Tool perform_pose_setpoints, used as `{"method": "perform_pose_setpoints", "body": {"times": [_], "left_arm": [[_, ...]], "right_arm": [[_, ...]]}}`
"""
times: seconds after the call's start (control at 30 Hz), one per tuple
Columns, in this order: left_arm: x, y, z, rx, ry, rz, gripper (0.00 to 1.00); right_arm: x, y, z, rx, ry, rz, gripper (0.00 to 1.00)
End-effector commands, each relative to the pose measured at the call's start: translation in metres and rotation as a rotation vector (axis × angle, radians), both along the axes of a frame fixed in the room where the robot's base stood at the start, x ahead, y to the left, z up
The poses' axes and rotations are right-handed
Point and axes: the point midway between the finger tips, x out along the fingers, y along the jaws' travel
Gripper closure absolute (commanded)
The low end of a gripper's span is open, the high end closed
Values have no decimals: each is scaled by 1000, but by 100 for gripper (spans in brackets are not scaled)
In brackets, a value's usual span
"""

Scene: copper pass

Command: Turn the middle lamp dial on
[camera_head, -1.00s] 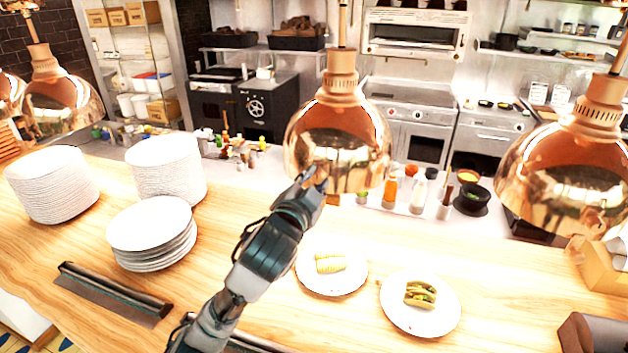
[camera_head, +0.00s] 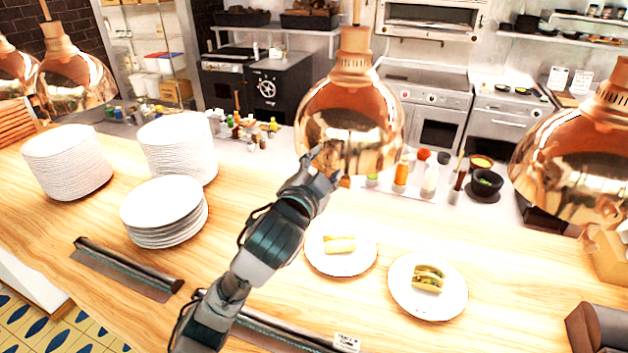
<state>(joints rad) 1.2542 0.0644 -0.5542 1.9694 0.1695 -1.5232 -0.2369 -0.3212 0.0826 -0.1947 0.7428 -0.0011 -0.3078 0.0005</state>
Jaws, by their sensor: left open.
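The middle copper heat lamp (camera_head: 352,105) hangs over the wooden counter in the upper middle of the head view. My left gripper (camera_head: 328,160) is raised at the lower left side of this lamp, overlapping its rim in the picture. Its fingers are small and dark against the copper, and it holds nothing that I can see. I cannot tell whether it touches the lamp. No dial shows clearly on the lamp; the part behind my gripper is hidden. My right gripper is not in view.
Other copper lamps hang at the left (camera_head: 72,80) and right (camera_head: 575,160). Plate stacks (camera_head: 165,212) stand on the counter's left.

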Motion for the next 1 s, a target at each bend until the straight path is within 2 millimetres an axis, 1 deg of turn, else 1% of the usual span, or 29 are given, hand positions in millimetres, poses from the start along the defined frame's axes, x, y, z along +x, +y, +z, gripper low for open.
{"method": "perform_pose_setpoints", "body": {"times": [0.03,0.2,0.3,0.4,0.5,0.6,1.0], "left_arm": [[-10,3,0,0,-3,-1,47],[-48,15,2,-1,-4,-1,47],[-66,21,2,-1,-3,-1,47],[-81,25,3,0,-2,-2,47],[-89,28,3,1,-1,-1,47],[-92,30,2,1,2,1,47],[-93,30,3,0,1,0,47]], "right_arm": [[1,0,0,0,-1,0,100],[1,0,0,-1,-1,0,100],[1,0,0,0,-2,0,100],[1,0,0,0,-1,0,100],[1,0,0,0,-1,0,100],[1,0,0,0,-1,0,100],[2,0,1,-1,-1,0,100]]}}
